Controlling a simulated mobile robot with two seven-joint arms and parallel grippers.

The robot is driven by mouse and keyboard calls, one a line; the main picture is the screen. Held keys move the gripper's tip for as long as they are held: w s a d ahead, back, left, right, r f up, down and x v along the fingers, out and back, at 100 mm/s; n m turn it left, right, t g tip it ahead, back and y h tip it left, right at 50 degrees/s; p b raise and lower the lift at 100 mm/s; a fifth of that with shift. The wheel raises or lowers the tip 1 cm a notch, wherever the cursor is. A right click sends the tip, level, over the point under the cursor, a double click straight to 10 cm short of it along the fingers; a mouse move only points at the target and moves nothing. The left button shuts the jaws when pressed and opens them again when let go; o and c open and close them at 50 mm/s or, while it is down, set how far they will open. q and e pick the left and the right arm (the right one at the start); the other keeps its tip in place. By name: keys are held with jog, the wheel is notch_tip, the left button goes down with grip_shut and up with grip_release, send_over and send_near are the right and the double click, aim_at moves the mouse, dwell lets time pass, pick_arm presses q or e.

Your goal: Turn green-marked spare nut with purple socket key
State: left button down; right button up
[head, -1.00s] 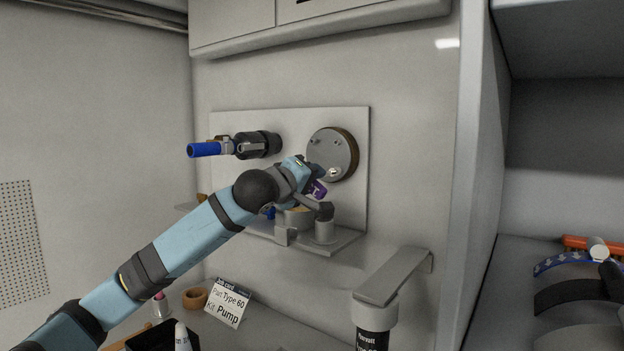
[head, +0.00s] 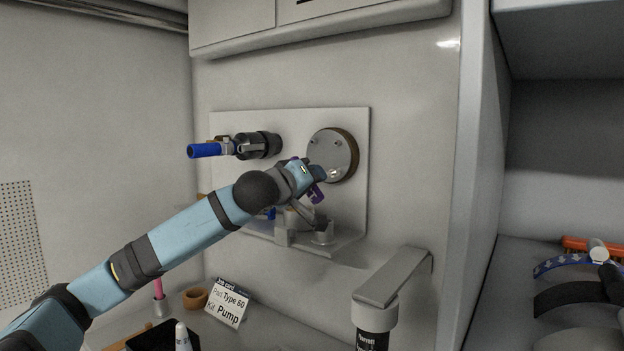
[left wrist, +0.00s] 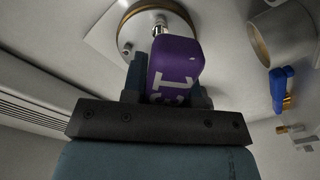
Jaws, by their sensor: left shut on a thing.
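The key's metal shank (left wrist: 159,27) points at the flange face (left wrist: 135,28). Its tip is at or very near the face; I cannot tell whether it sits on a nut. Several small studs or nuts show on the flange. No green mark is discernible. My right gripper is not in view.
A blue-handled valve (head: 204,150) projects from the panel left of the flange. A small shelf (head: 343,243) with grey holders lies just below my gripper. A bracket (head: 395,276) with a dark bottle stands lower right. A Pump card (head: 228,303) stands on the counter.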

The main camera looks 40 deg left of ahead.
pick_arm(q)
jog(key=shift+m, duration=0.4)
jog(key=shift+r+m, duration=0.1)
jog(key=shift+m, duration=0.2)
jog(key=shift+n+b, duration=0.4)
jog(key=shift+s, duration=0.1)
jog(key=shift+s+d+f+b, duration=0.1)
jog(key=shift+s+f+b, duration=0.05)
jog(key=shift+s+b, duration=0.6)
jog(key=shift+s+d+f+b, duration=0.1)
jog(key=shift+s+b, duration=0.55)
jog(key=shift+s, duration=0.05)
